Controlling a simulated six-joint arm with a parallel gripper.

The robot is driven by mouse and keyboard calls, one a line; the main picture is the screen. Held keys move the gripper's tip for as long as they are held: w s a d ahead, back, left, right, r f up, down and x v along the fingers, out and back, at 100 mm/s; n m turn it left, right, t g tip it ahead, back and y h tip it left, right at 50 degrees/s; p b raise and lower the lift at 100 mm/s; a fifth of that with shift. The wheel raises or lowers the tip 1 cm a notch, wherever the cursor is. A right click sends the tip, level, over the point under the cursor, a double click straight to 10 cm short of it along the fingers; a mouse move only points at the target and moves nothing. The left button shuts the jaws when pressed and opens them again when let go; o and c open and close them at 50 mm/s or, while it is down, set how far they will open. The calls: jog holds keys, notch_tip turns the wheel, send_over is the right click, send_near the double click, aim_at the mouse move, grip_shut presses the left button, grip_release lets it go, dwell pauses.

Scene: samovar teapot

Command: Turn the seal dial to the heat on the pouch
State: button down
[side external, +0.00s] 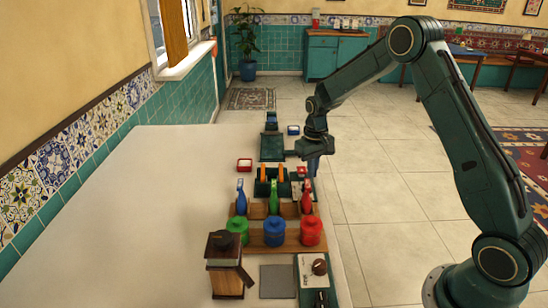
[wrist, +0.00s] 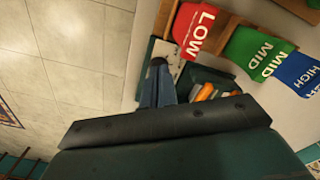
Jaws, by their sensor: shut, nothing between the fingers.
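My gripper (side external: 313,168) is shut and empty, its blue fingers pointing down over the right edge of the counter. In the wrist view its fingertips (wrist: 157,64) are in front of a pale plate (wrist: 168,48) on a dark block; the fingers partly cover it, and I cannot tell whether they touch. A red pouch marked LOW (wrist: 200,28), a green one marked MID (wrist: 258,52) and a blue one marked HIGH (wrist: 302,72) stand in a row. A dark brown round knob (side external: 319,267) sits on a white panel at the front right; its setting is too small to read.
A dark green holder with orange uprights (side external: 265,175) stands near my gripper. A wooden rack (side external: 255,210) holds the row. Green (side external: 237,229), blue (side external: 274,233) and red (side external: 310,231) canisters and a wooden box (side external: 225,262) stand nearer. The counter's left side (side external: 150,220) is clear.

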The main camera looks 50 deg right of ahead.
jog(key=shift+s+d+r, duration=0.15)
jog(key=shift+d+r, duration=0.2)
jog(key=shift+d, duration=0.4)
jog(key=shift+f, duration=0.1)
jog(key=shift+f, duration=3.4)
jog(key=shift+w, duration=0.25)
jog(key=shift+w+a, duration=0.15)
jog(key=shift+a, duration=0.1)
jog(key=shift+s+a, duration=0.1)
jog(key=shift+s, duration=0.35)
